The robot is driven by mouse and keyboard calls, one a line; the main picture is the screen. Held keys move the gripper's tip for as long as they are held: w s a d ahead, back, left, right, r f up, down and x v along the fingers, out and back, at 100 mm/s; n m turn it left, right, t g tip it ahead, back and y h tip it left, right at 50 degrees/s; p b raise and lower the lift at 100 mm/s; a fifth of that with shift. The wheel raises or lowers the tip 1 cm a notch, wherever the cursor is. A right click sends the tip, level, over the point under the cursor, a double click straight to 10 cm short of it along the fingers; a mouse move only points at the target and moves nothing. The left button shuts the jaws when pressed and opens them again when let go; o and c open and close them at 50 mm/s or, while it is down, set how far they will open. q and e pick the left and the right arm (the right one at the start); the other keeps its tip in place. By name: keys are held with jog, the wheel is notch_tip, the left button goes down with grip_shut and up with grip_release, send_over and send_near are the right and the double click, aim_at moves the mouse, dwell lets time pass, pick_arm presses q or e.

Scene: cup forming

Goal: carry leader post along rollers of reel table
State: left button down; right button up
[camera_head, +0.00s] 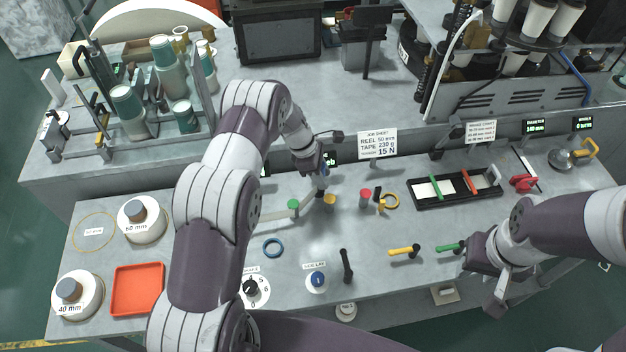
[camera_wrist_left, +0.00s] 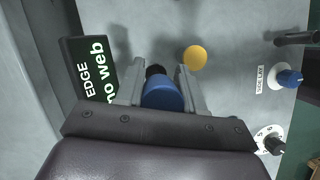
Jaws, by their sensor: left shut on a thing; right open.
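My left gripper (camera_head: 320,190) reaches down beside the rollers. In the left wrist view its fingers (camera_wrist_left: 160,90) are shut on a blue cylindrical piece (camera_wrist_left: 162,96), which I take as the leader post, with a dark part beyond it. The green roller (camera_head: 293,204) is just left of this gripper. The yellow roller (camera_head: 329,200) is close on its right and shows apart from the fingers in the wrist view (camera_wrist_left: 195,57). The red roller (camera_head: 365,193) stands further right. A pale strip (camera_head: 268,216) runs to the green roller. My right gripper (camera_head: 497,285) is open and empty near the front right.
The edge display (camera_wrist_left: 91,70) reads "no web", close to my left gripper. A black tray (camera_head: 455,190) lies right. An orange tray (camera_head: 137,289) lies left.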

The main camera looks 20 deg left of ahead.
pick_arm(q)
jog(key=w+d+b, duration=0.2)
jog(key=w+d, duration=0.1)
jog(key=d, duration=0.4)
jog(key=s+d+p, duration=0.3)
jog(key=s+d, duration=0.2)
jog(key=s, duration=0.4)
jog(key=w+d, duration=0.6)
jog(key=d, duration=0.5)
jog(key=w+a+b, duration=0.2)
jog(key=w+b, duration=0.2)
jog(key=shift+w+a+b, duration=0.3)
jog(key=shift+a, duration=0.1)
dwell(0.8)
